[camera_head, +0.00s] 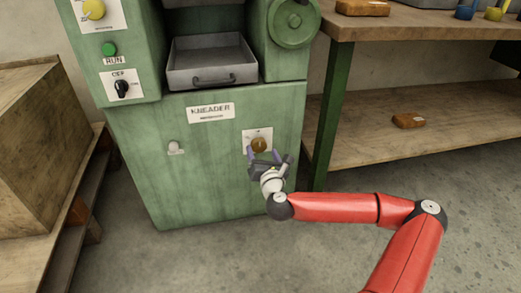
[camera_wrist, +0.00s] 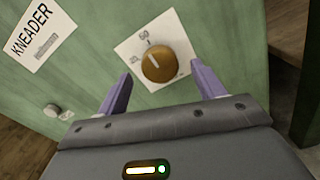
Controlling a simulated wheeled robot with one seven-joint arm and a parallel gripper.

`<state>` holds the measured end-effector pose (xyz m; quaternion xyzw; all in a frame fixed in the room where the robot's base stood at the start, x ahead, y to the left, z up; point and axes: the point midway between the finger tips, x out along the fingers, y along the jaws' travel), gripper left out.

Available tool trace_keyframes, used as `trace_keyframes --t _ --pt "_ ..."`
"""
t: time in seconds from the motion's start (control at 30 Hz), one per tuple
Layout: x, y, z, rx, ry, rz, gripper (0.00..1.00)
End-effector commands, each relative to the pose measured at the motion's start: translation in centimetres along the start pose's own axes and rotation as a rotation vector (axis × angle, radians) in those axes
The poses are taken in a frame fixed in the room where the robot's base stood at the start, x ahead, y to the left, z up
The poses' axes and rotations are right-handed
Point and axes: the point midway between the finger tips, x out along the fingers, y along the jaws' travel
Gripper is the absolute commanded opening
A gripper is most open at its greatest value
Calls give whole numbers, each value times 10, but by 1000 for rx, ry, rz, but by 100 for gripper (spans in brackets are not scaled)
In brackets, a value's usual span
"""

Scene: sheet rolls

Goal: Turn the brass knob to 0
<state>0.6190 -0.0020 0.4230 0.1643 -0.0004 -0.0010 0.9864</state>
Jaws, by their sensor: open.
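The brass knob (camera_head: 259,144) is on a white dial plate low on the green kneader's front. In the wrist view the round brass knob (camera_wrist: 158,63) shows a pale pointer line tilted up and left, between the plate's marks. My gripper (camera_head: 264,153) is in front of the plate. In the wrist view its two purple fingers (camera_wrist: 160,84) are open, one to each side below the knob, with nothing between them. I cannot tell whether they touch the panel.
The kneader's panel (camera_head: 190,190) also bears a small pale knob (camera_head: 175,147), a green RUN button (camera_head: 109,49) and a black OFF switch (camera_head: 122,87). A grey tray (camera_head: 212,79) sits above. A wooden bench (camera_head: 420,26) with a green leg (camera_head: 330,120) stands close on the right.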

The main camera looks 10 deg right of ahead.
Motion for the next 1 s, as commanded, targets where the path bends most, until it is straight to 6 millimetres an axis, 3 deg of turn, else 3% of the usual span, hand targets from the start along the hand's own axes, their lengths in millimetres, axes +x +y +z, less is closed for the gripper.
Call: trace_keyframes --t 0.23,0.57,0.9,1.0 --pt "28 0 -1 -3 1 0 68" --pt "32 1 0 -3 2 2 67" --pt "32 0 0 -3 2 2 24" --pt "32 0 0 -5 2 2 24"
